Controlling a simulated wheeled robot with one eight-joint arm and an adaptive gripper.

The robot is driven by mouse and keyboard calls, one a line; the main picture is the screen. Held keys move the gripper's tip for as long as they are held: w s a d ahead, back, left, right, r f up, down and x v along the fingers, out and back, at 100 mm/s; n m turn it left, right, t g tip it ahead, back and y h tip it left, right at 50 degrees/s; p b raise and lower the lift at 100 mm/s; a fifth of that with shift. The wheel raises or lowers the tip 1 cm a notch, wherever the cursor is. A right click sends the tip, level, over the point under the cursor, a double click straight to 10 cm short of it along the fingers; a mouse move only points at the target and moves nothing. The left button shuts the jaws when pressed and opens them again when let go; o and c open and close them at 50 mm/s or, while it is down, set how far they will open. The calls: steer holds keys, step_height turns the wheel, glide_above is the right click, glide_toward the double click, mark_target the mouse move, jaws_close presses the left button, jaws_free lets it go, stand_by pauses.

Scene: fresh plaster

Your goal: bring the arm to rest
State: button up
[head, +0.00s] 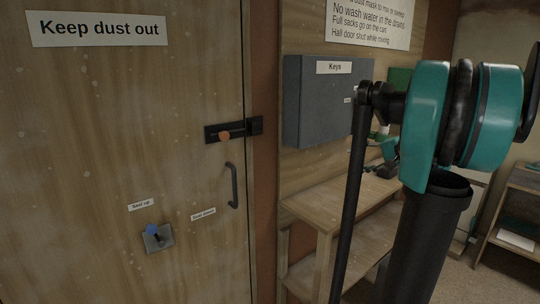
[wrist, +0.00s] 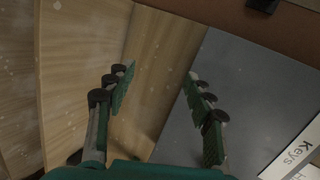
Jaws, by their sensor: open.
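My arm, with teal and black links, fills the right side of the head view. My gripper (wrist: 160,85) is open in the wrist view, with its two fingers apart and nothing between them. Beyond the fingers are a wooden board and the grey key box (wrist: 235,85). In the head view my gripper is mostly hidden behind my own arm, in front of the workbench and near the grey key box (head: 318,105).
A wooden workbench (head: 320,200) stands under the key box. A shelf (head: 515,225) is at the far right.

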steer(key=s+a+f+n+g+h, duration=0.2)
steer(key=s+a+f, duration=0.4)
steer(key=f, duration=0.3)
steer(key=s+a+f+n+g+h, duration=0.2)
steer(key=s+a+f, duration=0.4)
steer(key=s+f, duration=0.15)
steer(key=s+f+n+h, duration=0.4)
steer(key=s+f+h, duration=0.1)
steer(key=s+f, duration=0.7)
steer(key=shift+s+d+f+g, duration=0.25)
steer(key=shift+s+f+g, duration=0.05)
steer(key=shift+s, duration=0.15)
